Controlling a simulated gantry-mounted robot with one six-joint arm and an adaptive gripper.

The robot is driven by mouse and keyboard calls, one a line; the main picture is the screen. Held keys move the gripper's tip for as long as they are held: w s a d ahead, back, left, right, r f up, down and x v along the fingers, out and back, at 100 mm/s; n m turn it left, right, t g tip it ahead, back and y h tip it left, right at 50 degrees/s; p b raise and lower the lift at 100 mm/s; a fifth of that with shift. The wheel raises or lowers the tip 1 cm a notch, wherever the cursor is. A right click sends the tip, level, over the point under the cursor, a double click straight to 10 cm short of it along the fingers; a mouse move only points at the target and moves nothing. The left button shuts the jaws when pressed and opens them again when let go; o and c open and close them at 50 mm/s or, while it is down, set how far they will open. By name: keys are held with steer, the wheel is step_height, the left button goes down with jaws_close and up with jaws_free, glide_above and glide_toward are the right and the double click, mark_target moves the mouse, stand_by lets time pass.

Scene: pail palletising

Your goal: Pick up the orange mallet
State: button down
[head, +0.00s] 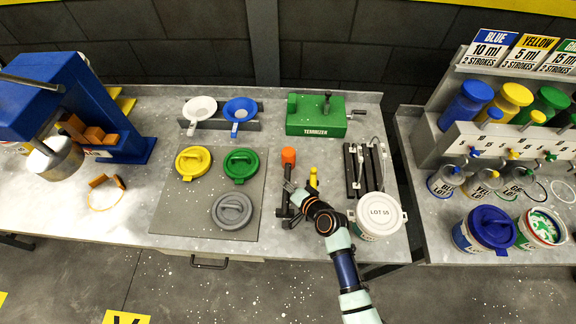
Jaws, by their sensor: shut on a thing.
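The orange mallet (288,156) is at the middle of the bench, its orange head toward the back and its dark handle running toward the front edge. My gripper (288,191) reaches in from the lower right and is shut on the mallet's handle, below the head. The fingers and wrist hide part of the handle. I cannot tell whether the mallet is touching the bench or lifted.
A yellow tool (313,178) stands close right of my gripper. A white-lidded pail (379,214) is beside my arm. A grey mat (172,214) with yellow, green and grey lids lies left. A green machine (316,118) stands behind, a black rack (353,170) to the right.

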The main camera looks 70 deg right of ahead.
steer(key=shift+r, duration=0.1)
step_height(320, 180, up, 20)
steer(key=p, duration=0.6)
steer(key=shift+p, duration=0.3)
